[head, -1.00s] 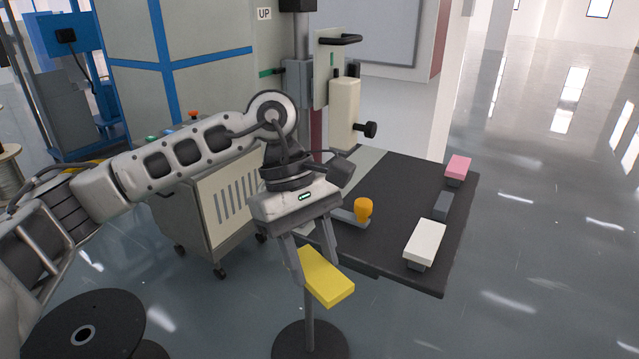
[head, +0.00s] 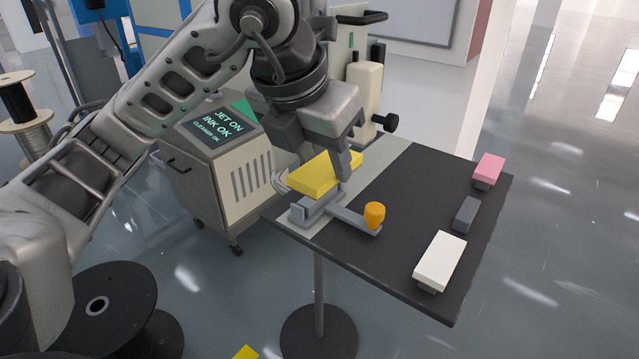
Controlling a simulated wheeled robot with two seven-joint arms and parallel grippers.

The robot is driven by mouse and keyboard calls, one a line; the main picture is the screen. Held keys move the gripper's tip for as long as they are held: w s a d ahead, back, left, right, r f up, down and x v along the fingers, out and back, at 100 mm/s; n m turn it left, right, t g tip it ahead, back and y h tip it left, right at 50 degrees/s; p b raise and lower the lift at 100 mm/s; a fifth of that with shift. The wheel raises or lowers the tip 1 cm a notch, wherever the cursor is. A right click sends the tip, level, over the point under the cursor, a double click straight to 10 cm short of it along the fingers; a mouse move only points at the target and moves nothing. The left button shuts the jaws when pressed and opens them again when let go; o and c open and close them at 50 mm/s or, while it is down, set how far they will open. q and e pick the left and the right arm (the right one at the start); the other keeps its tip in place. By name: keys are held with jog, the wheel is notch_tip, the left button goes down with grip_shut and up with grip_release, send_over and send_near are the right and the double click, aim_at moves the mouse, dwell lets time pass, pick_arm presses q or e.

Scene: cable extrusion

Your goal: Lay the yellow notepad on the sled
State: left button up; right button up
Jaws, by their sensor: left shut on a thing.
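The yellow notepad (head: 318,177) is in my left gripper (head: 327,170), which is shut on it. One finger shows at the notepad's right part; the other is mostly hidden. The notepad is over the grey sled (head: 309,210), near the table's left edge. The sled has a low grey body and an arm running right to an orange knob (head: 375,213). Whether the notepad touches the sled I cannot tell. My right gripper is not in view.
The dark table (head: 390,245) carries a white block (head: 440,258), a dark grey block (head: 466,214) and a pink block (head: 489,169) along its right side. The table's middle is clear. A printer cabinet (head: 226,170) stands behind left.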

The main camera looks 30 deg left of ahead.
pick_arm(q)
jog(key=w+a+f, duration=0.2)
jog(key=w+f, duration=0.1)
jog(key=w+a+f, duration=0.5)
jog(key=w, duration=0.1)
jog(key=shift+w+a+f+b, duration=0.2)
jog(key=shift+a+f+b, duration=0.1)
jog(key=shift+f, duration=0.1)
jog(key=shift+w+a+f, duration=0.1)
jog(key=shift+w+f, duration=0.05)
jog(key=shift+f, duration=0.15)
notch_tip(320, 180, down, 3)
jog(key=shift+w+f, duration=0.1)
jog(key=o, duration=0.5)
jog(key=shift+f, duration=0.15)
jog(key=o, duration=0.5)
jog(key=shift+c, duration=0.2)
